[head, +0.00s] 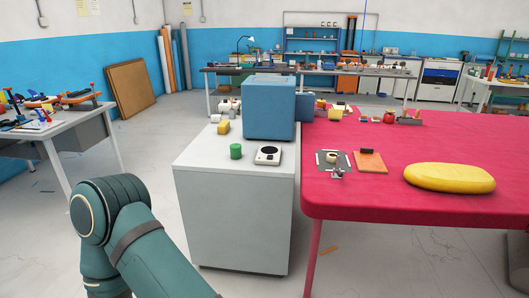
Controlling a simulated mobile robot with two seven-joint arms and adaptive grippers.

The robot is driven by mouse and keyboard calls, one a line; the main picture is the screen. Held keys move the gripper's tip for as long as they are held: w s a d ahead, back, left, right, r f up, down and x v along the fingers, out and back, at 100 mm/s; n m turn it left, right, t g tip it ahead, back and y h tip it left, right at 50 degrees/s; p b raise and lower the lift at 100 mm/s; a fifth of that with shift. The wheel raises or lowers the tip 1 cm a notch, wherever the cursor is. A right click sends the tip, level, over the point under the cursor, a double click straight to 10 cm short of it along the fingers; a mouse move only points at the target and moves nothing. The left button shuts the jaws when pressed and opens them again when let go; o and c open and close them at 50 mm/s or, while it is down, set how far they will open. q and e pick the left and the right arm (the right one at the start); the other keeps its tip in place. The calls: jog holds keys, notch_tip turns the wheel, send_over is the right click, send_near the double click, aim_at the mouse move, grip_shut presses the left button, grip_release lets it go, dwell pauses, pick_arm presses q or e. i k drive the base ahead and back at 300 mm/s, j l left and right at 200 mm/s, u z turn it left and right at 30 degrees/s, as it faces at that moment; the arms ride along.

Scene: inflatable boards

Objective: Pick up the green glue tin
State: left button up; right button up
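A small green tin (236,151) stands upright on top of the white cabinet (232,222), toward its front left. It is the only green tin I can make out on the cabinet. A dark green arm of mine shows at the lower left, bent at a joint, and its gripper is outside the picture. No gripper shows in the head view.
A small white scale-like device (267,155) stands right of the tin. A red table (400,197) adjoins at right, with a yellow cushion-like object (449,177). Cabinet top before the tin is clear.

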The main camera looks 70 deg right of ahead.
aim_at(236, 148)
jog(key=j+z, duration=0.15)
jog(key=z, duration=2)
jog(key=i+z, duration=0.15)
jog(key=z, duration=0.35)
jog(key=i+j+z, duration=0.15)
jog(key=z, duration=0.3)
jog(key=i+j+z, duration=0.15)
jog(key=j, duration=0.15)
jog(key=i+j+z, duration=0.15)
jog(key=j, duration=0.15)
jog(key=i+j+z, duration=0.15)
jog(key=j, duration=0.2)
jog(key=i+j, duration=0.1)
jog(key=j, duration=0.2)
jog(key=i+j+z, duration=0.1)
jog(key=j, duration=0.55)
jog(key=i, duration=0.05)
